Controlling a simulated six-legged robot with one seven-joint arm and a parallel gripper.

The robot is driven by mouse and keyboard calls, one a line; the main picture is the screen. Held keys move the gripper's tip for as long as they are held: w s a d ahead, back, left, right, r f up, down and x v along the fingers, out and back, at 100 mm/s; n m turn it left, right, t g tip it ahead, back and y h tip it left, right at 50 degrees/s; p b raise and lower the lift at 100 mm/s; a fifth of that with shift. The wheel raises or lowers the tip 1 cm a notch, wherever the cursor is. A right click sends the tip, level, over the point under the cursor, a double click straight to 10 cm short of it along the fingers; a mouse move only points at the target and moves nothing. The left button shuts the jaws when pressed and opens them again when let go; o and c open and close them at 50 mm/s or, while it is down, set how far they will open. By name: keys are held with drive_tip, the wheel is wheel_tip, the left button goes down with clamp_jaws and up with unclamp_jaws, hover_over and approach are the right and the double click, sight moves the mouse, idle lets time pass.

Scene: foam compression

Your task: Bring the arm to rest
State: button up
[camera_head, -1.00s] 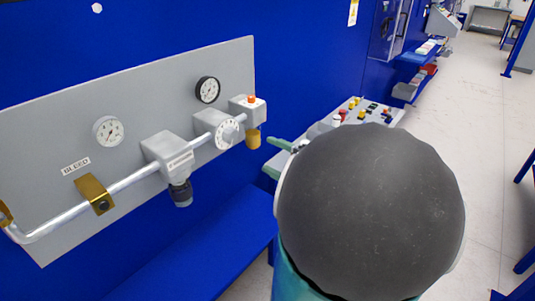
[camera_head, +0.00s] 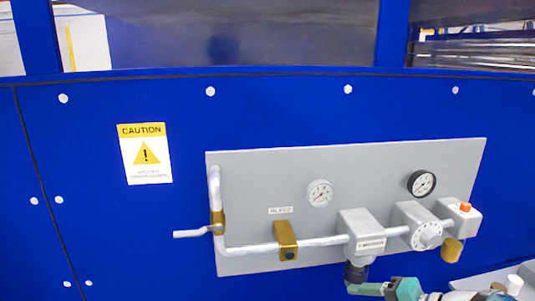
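My arm shows only as a small part at the bottom right edge of the head view, with teal and pale grey parts. The teal end there, which looks like my gripper (camera_head: 368,288), points left, just below the dark lower part of a grey valve block (camera_head: 362,237). I cannot tell whether it touches that part. Its fingers are too small and cut off to tell open from shut. The rest of my arm is out of the frame.
A grey panel (camera_head: 240,175) on the blue wall (camera_head: 100,230) carries a silver pipe (camera_head: 320,241) with a lever (camera_head: 192,233), brass brackets, two gauges and an orange-topped box (camera_head: 461,213). A caution sign (camera_head: 146,154) is at left.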

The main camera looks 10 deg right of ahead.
drive_tip(key=s+a+n+g+h, duration=0.3)
drive_tip(key=s+a+n+h, duration=0.2)
drive_tip(key=a+n+h, duration=0.3)
drive_tip(key=shift+a+r+n, duration=0.25)
drive_tip(key=shift+r+n, duration=0.15)
drive_tip(key=shift+n, duration=0.9)
drive_tip(key=shift+s, duration=0.1)
